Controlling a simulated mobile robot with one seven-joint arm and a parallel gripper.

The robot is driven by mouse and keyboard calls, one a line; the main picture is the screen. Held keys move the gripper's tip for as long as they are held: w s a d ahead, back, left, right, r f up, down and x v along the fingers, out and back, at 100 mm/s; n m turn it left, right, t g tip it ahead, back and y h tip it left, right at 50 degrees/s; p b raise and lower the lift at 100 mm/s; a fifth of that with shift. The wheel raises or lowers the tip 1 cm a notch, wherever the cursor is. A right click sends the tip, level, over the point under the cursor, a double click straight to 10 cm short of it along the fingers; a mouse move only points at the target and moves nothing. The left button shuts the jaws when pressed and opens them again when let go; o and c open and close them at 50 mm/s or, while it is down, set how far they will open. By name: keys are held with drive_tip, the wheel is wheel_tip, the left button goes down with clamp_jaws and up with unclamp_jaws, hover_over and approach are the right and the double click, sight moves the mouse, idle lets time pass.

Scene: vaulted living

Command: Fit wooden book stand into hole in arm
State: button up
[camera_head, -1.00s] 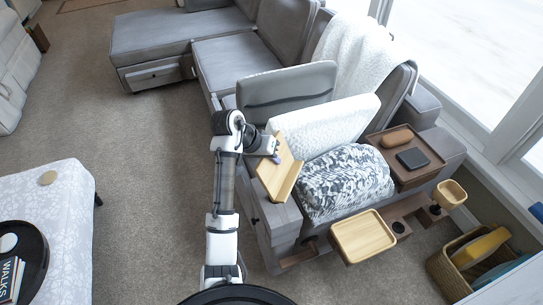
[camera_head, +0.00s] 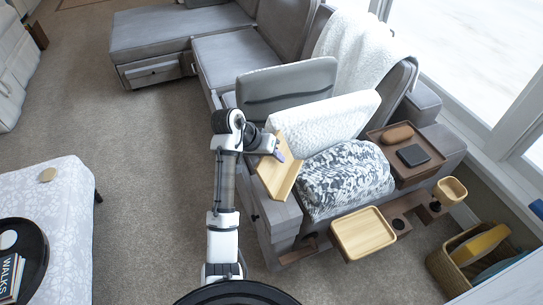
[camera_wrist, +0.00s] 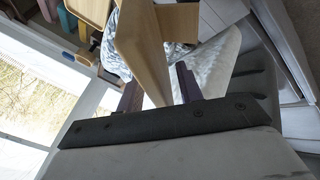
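The wooden book stand (camera_head: 279,178), two pale boards meeting at an angle, is in my gripper (camera_head: 280,155) over the near-left sofa arm (camera_head: 285,218). The purple fingers in the wrist view (camera_wrist: 158,90) are on either side of one board of the stand (camera_wrist: 143,48). The stand is tilted, and its lower end overlaps the top of the arm in the head view. I cannot tell whether it touches the arm. The hole in the arm is not visible; the stand and my gripper may cover it.
A patterned cushion (camera_head: 345,178) and a white cushion (camera_head: 322,122) sit right of the stand. A light wooden tray (camera_head: 362,234) stands in front, near a dark holder strip. A brown tray (camera_head: 425,160) lies on the far arm. Open carpet (camera_head: 150,190) is on the left.

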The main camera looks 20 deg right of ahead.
drive_tip(key=v, duration=1.3)
drive_tip(key=shift+a+r+p, duration=0.25)
drive_tip(key=shift+r+p, duration=0.05)
drive_tip(key=shift+p, duration=0.1)
